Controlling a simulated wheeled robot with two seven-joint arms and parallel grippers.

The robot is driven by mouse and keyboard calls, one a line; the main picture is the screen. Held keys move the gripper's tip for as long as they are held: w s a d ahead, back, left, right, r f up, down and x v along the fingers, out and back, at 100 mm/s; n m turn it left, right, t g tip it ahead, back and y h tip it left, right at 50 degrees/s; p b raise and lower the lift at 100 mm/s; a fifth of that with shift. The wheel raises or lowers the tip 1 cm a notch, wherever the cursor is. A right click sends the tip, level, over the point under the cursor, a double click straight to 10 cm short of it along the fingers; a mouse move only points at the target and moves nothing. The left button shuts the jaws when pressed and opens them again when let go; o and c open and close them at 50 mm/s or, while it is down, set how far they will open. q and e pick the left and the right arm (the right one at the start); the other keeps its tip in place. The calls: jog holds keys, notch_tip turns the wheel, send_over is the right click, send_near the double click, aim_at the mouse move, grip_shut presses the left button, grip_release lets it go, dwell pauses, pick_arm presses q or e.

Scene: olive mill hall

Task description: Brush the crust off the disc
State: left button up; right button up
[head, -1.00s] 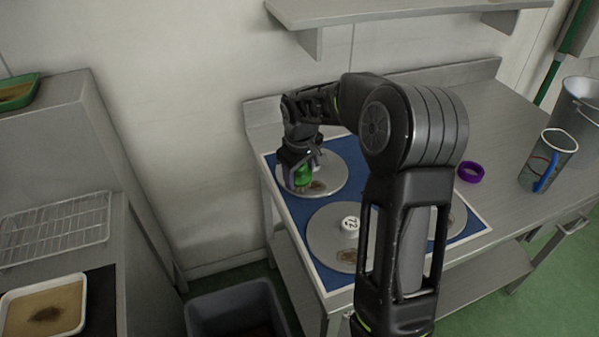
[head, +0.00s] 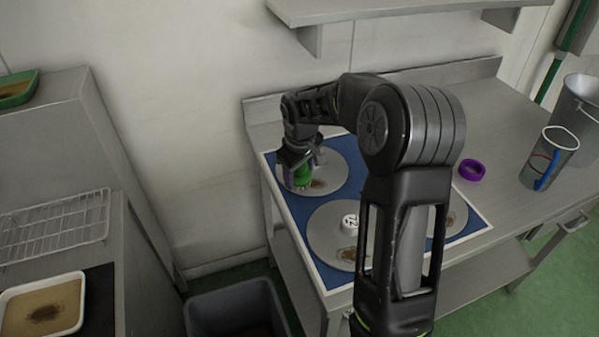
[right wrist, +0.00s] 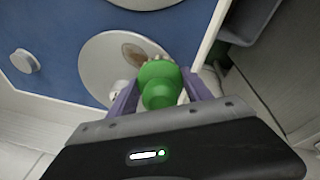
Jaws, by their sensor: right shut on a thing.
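The far disc (head: 337,170) lies flat and grey on a blue mat (head: 290,207) with a pale border. A brown crust patch (head: 319,184) is on it, and the crust (right wrist: 132,54) also shows in the right wrist view. My right gripper (head: 301,170) is shut on a green-handled brush (head: 303,178), just left of the crust. In the right wrist view the brush (right wrist: 158,85) sits between the fingers, its pale end low over the disc (right wrist: 100,68) beside the crust; contact cannot be told. My left gripper is out of view.
A second disc (head: 325,232) with a numbered white tag (head: 350,222) and brown patch lies nearer. A third disc (head: 457,216) is partly hidden by my right arm. A purple ring (head: 471,171) and a cup (head: 547,160) stand right. A grey bin (head: 236,300) stands below.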

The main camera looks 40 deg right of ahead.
jog(key=shift+w+d+f+b, duration=0.1)
jog(key=shift+f+b, duration=0.2)
jog(key=shift+f, duration=0.15)
jog(key=shift+r, duration=0.1)
jog(key=shift+s+d, duration=0.6)
jog(key=shift+d, duration=0.2)
jog(key=shift+s+d, duration=0.6)
jog(key=shift+d, duration=0.15)
jog(key=shift+s+d+b, duration=0.2)
jog(key=shift+s+d, duration=0.4)
jog(key=shift+d, duration=0.2)
jog(key=shift+s+d+b, duration=0.15)
jog(key=shift+s+d, duration=0.4)
jog(key=shift+d, duration=0.2)
jog(key=shift+w+a, duration=0.1)
jog(key=shift+w+a, duration=0.35)
jog(key=shift+a, duration=0.15)
jog(key=shift+w+a+f, duration=0.1)
jog(key=shift+w+a, duration=0.25)
jog(key=shift+a, duration=0.2)
jog(key=shift+w+a+f, duration=0.1)
jog(key=shift+w+a, duration=0.2)
jog(key=shift+a, duration=0.2)
